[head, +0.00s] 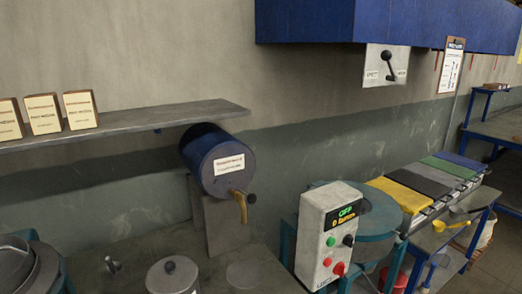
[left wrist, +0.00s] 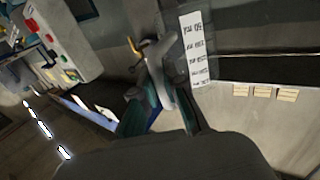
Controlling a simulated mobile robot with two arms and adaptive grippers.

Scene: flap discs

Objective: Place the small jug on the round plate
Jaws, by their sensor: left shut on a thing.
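In the head view neither gripper shows. A flat, pale round disc (head: 243,276), likely the round plate, lies on the bench below the brass tap, with nothing visible on it.
A lidded metal pot (head: 172,276) stands left of the disc. A blue drum (head: 218,160) with a brass tap (head: 241,205) overhangs the bench. A control box (head: 328,237) stands at right. A shelf (head: 130,122) with three boxes runs above.

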